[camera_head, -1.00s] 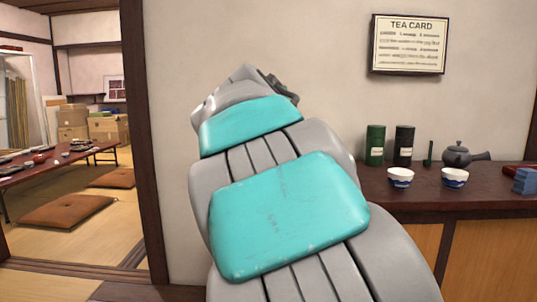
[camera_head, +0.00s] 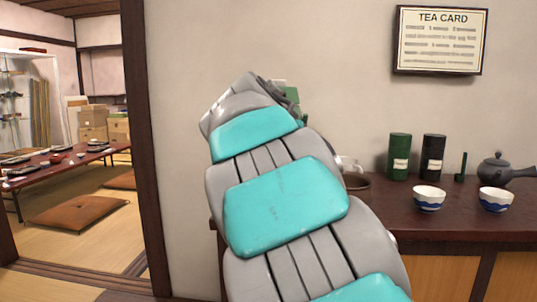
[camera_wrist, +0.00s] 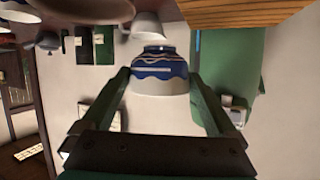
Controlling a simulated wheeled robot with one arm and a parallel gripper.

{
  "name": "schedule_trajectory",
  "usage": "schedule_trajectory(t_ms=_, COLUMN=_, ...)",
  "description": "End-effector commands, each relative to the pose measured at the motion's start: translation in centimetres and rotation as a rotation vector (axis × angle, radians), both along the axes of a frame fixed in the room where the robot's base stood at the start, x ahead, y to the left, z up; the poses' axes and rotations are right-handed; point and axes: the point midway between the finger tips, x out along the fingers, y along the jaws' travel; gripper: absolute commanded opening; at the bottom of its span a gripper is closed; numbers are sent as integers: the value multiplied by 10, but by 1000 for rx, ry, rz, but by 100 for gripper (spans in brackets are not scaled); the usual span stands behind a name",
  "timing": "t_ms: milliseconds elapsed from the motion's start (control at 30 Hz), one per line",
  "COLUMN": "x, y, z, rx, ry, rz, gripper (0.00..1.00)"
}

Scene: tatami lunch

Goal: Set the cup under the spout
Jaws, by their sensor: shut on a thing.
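A blue-and-white cup (camera_wrist: 160,72) sits between the fingertips of my gripper (camera_wrist: 159,85) in the wrist view, and the gripper is shut on it. In that view, where the room appears upside down, a tall green body (camera_wrist: 228,60) stands right of the cup, with a small pale fitting (camera_wrist: 235,110) near its end. I cannot tell whether that fitting is the spout. In the head view my arm hides the gripper and held cup. A green part (camera_head: 292,94) shows beside the arm's far end; I cannot tell what it belongs to.
The dark counter (camera_head: 400,226) holds two bowl-shaped cups (camera_head: 429,198) (camera_head: 495,200), a green canister (camera_head: 399,157), a black canister (camera_head: 433,157) and a teapot (camera_head: 496,169). A doorway post (camera_head: 145,130) stands at left.

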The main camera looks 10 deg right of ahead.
Motion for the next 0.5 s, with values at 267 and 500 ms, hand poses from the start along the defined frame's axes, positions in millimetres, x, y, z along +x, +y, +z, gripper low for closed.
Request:
schedule_trajectory(t_ms=267, x=40, y=31, z=-7, rx=0, ry=4, rz=1, gripper=34)
schedule_trajectory(t_ms=500, x=68, y=53, z=-8, rx=2, ry=0, rz=2, gripper=34)
